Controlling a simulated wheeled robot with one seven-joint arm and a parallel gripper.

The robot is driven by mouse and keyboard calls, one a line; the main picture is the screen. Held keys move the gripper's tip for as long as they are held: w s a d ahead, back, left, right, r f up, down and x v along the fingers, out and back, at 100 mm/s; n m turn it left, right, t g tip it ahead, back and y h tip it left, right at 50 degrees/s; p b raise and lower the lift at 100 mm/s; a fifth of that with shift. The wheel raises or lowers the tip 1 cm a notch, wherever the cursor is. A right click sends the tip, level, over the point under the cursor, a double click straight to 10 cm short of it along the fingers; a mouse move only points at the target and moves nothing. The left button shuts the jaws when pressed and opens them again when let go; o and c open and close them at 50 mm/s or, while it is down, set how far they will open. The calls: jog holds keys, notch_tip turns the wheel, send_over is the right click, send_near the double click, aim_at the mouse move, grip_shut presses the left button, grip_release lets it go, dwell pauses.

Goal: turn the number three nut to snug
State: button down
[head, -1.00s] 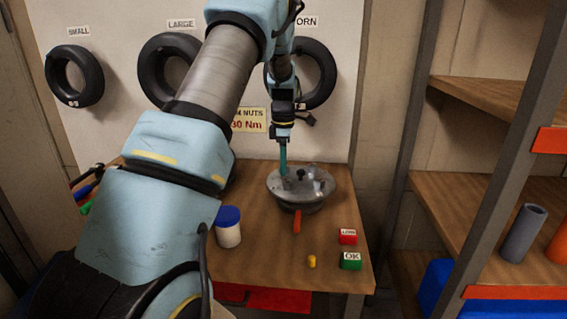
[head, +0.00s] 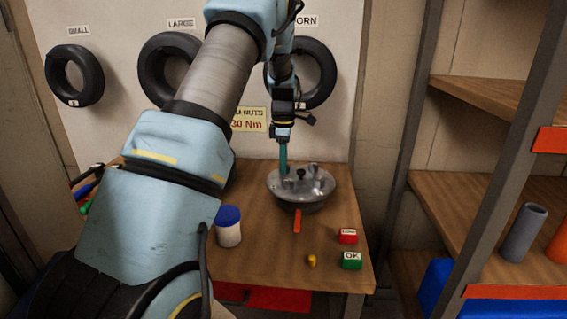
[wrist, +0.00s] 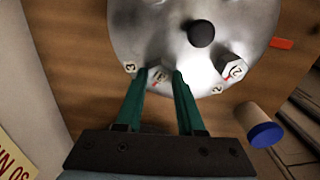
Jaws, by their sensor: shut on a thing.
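The metal hub (head: 312,201) sits on the wooden bench, and its domed face also shows in the wrist view (wrist: 165,35). My gripper (head: 283,171) points down at the hub's left side in the head view. In the wrist view its teal fingers (wrist: 160,74) are shut on the number three nut, beside the white "3" label (wrist: 130,68). The nut is mostly hidden by the fingers; a small marked face shows between them. Another nut (wrist: 232,62), with "2" marks by it, stands clear to the right. A black knob (wrist: 201,33) rises from the hub's middle.
A blue-lidded white jar (head: 229,228) stands left of the hub. An orange bar (head: 297,221) sticks out in front. A red block (head: 348,236), a green OK block (head: 352,261) and a small yellow piece (head: 312,261) lie at the front right.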

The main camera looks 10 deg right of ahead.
jog(key=m, duration=0.3)
jog(key=shift+m, duration=0.3)
jog(key=m+b, duration=0.1)
jog(key=m, duration=0.2)
jog(key=shift+m, duration=0.4)
jog(key=m, duration=0.6)
jog(key=shift+w+d, duration=0.1)
jog(key=shift+d, duration=0.05)
jog(key=m, duration=0.3)
jog(key=shift+m+b, duration=0.3)
jog(key=shift+m, duration=0.1)
jog(key=m, duration=0.3)
jog(key=shift+m, duration=0.4)
jog(key=m, duration=0.6)
jog(key=shift+d+m, duration=0.1)
jog(key=shift+m, duration=0.3)
jog(key=c, duration=0.5)
grip_release()
